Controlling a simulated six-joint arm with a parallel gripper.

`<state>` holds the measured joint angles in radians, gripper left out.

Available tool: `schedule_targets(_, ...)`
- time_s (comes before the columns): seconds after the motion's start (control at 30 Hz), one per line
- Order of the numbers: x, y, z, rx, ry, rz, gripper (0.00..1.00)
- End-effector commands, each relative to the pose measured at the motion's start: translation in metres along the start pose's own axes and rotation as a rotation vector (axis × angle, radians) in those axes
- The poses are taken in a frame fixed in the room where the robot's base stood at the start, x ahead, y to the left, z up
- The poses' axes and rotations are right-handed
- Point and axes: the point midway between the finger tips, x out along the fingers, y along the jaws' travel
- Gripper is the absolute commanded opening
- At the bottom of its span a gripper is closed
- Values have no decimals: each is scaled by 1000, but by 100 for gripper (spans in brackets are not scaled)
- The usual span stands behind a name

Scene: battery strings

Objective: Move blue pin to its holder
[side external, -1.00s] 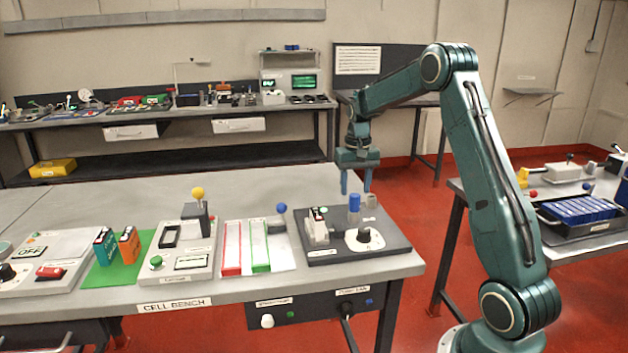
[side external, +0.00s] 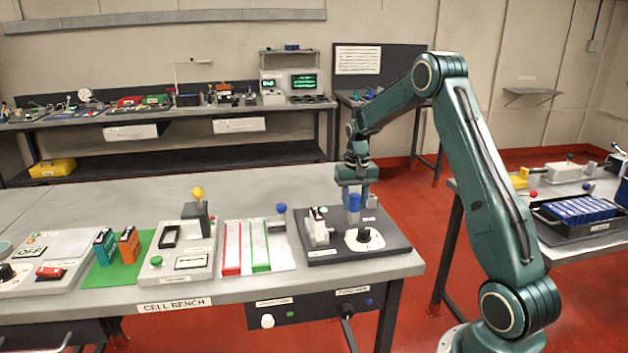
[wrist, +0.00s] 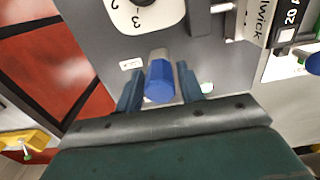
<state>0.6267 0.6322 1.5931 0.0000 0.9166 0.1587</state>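The blue pin (side external: 354,203) stands upright on the dark grey fixture plate (side external: 390,240) at the right end of the bench. In the wrist view the blue pin (wrist: 160,82) shows its hexagonal top. My gripper (side external: 356,204) is lowered over it, with one finger on each side. In the wrist view the fingers of my gripper (wrist: 158,84) are spread, and a narrow gap shows beside the pin. The pin's lower end is hidden in the wrist view. I cannot tell which part is its holder.
A dial (side external: 364,237) on a white plate stands in front of the pin. A light grey clamp-like block (side external: 318,228) stands to its left. Left of the plate is a tray with red and green frames (side external: 247,246).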

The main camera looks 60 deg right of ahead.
Motion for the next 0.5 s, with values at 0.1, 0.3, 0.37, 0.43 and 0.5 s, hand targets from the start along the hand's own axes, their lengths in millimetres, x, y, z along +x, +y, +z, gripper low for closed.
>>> schedule_targets(0.1,0,0,0,0,0,0,14)
schedule_targets(0.3,-1,0,0,0,1,0,0)
schedule_targets(0.37,-1,0,0,0,1,0,0)
schedule_targets(0.43,-2,0,0,0,1,0,0)
schedule_targets(0.5,-3,0,0,0,1,0,0)
